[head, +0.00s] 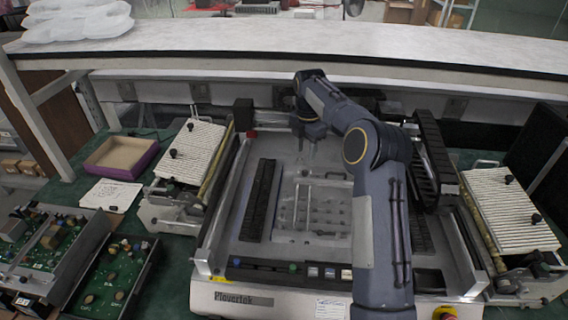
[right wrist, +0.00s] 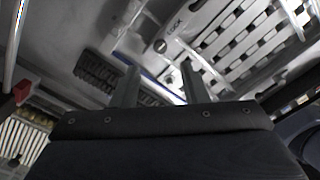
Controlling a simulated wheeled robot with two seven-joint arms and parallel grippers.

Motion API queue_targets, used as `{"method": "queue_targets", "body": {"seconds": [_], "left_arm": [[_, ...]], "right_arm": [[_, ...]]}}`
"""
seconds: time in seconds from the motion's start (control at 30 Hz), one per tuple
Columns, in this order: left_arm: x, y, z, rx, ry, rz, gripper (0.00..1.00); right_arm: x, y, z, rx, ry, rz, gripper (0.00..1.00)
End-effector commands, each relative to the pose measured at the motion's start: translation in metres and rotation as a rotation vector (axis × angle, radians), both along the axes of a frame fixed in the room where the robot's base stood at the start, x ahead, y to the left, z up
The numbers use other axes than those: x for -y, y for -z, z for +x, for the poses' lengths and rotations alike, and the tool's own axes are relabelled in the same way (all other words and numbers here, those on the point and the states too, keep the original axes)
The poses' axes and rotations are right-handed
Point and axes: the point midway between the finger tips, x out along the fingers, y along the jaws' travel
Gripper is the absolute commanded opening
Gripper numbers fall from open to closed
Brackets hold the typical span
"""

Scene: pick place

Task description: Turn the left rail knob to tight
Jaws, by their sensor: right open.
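My right gripper (head: 308,150) is in the head view above the back of the machine bed, pointing down, with nothing visible between its fingers. In the right wrist view its two fingers (right wrist: 160,82) stand apart. The fingers look apart from this knob. I cannot tell if it is the left rail knob or how far it is turned. A metal rail fixture (head: 310,210) lies in the machine bed, partly hidden by my right arm. My left gripper is not in view.
Slatted feeder units stand left (head: 190,150) and right (head: 508,210) of the machine. A black strip (head: 262,200) lies left of the fixture. A purple-edged box (head: 122,157) and circuit boards (head: 110,275) sit at the left. A pale shelf (head: 300,45) spans the back.

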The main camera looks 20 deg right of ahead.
Motion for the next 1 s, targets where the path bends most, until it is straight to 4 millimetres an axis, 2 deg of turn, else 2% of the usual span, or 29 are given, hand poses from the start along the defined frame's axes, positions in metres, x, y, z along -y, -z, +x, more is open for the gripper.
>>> {"method": "queue_targets", "body": {"seconds": [0.5,0.63,0.87,1.0], "left_arm": [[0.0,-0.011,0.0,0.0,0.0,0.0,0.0],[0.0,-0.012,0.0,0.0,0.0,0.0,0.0],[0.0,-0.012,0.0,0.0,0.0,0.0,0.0],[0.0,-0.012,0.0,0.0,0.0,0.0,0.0]], "right_arm": [[0.001,0.069,0.0,-0.003,-0.004,-0.001,0.41],[0.001,0.076,0.0,-0.002,-0.004,0.0,0.41],[0.0,0.078,0.0,0.0,-0.004,0.0,0.41],[0.0,0.077,0.0,0.0,-0.004,0.0,0.25]]}}
